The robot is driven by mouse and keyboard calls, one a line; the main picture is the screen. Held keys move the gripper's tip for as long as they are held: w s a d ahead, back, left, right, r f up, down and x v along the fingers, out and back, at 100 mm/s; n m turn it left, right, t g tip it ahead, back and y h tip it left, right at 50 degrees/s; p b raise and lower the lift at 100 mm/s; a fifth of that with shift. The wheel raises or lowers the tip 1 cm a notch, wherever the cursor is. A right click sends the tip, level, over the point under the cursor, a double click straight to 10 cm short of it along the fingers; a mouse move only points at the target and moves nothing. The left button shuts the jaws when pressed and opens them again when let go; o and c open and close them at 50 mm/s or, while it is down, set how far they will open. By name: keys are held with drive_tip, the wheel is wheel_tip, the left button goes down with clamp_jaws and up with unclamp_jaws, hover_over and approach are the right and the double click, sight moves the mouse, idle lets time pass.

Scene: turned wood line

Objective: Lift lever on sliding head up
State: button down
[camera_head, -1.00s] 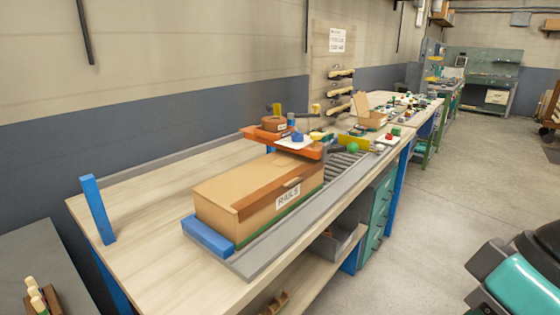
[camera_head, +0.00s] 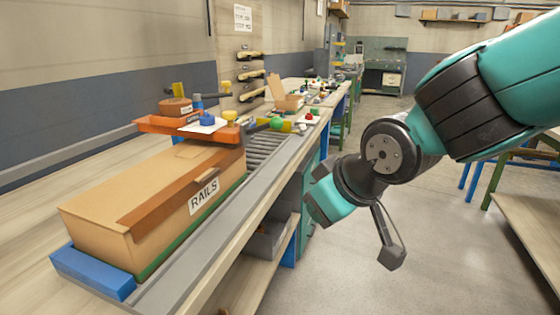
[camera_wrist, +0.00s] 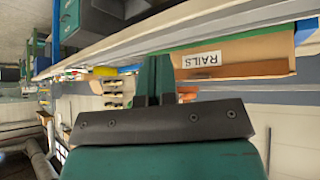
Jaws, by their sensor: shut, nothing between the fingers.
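An orange-red sliding head (camera_head: 158,124) spans the far end of a cardboard box marked RAILS (camera_head: 150,195). It carries a round brown part (camera_head: 176,106), a white sheet with a blue knob (camera_head: 207,118) and a yellow knob (camera_head: 229,116). A dark lever with a green knob (camera_head: 277,124) sticks out at its right; I cannot tell whether it belongs to the head. My gripper's dark green fingers (camera_wrist: 153,72) are together and empty in the wrist view, which shows the box (camera_wrist: 235,52) upside down. In the head view my arm is right of the bench, apart from the head.
The box lies on a long wooden bench (camera_head: 30,240) with a grey rail along its front edge and a blue block (camera_head: 93,272) at its near end. Rollers (camera_head: 268,146) run beyond it. A grey bin (camera_head: 262,240) sits below. The aisle floor (camera_head: 390,290) is clear.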

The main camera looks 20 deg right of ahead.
drive_tip(key=w+d+f+t+h+b, duration=0.35)
drive_tip(key=w+f+t+b, duration=0.2)
drive_tip(key=w+b, duration=0.2)
drive_tip(key=n+t+y+b, duration=0.3)
drive_tip(key=n+t+b, duration=0.5)
drive_tip(key=n+t, duration=0.15)
approach(279, 128)
drive_tip(key=p+x, duration=0.3)
drive_tip(key=p, duration=0.2)
drive_tip(key=p+x, duration=0.3)
drive_tip(key=p, duration=0.2)
drive_tip(key=shift+d+r, duration=0.1)
drive_tip(key=shift+r, duration=0.3)
drive_tip(key=shift+w+p, duration=0.35)
drive_tip(key=shift+w, duration=0.35)
